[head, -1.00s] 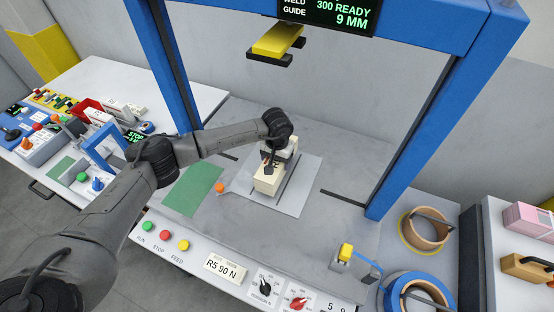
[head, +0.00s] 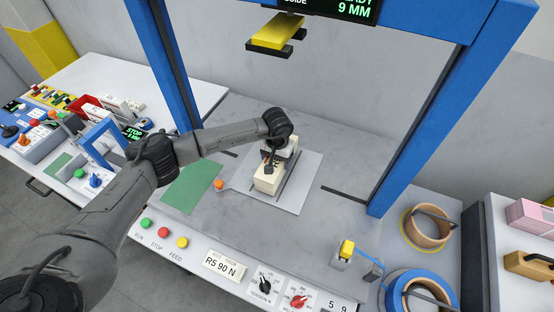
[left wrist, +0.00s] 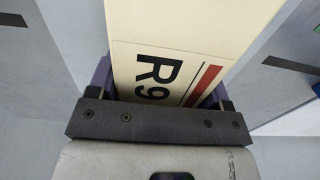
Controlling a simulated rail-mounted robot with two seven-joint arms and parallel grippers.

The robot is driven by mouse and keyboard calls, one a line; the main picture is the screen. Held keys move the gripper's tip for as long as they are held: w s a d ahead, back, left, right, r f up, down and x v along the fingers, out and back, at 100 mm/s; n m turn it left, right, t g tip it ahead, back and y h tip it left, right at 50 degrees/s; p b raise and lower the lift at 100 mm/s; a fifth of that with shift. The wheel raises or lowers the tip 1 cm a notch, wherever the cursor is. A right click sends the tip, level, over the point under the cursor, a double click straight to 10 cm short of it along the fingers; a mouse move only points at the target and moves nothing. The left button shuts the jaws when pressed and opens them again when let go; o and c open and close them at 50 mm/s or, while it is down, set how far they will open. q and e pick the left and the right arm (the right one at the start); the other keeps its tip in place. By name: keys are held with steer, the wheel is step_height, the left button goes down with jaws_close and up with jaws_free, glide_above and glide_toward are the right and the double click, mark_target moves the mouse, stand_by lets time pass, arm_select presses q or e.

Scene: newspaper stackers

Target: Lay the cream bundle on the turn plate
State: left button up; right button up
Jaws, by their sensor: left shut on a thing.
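The cream bundle (head: 267,182) is at the middle of the head view, over the light grey turn plate (head: 293,201). My left gripper (head: 270,163) is shut on it from above. In the left wrist view the bundle (left wrist: 185,30) lies between the fingers and shows "R9" and a red stripe. The bundle looks to be at or very near the plate's surface; I cannot tell whether it touches. The gripper hides the bundle's far end. My right gripper is not in view.
A blue frame (head: 440,110) stands around the plate, with a yellow press head (head: 277,35) above. A green mat (head: 192,187) and orange knob (head: 218,184) are left of the plate. Strap rolls (head: 427,230) are at the right. Buttons line the front edge.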

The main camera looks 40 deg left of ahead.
arm_select(q)
steer(key=shift+f+b, duration=0.35)
steer(key=shift+b, duration=0.05)
steer(key=o, duration=1.5)
steer(key=shift+w, duration=0.1)
steer(key=shift+o, duration=0.8)
steer(key=shift+f, duration=0.1)
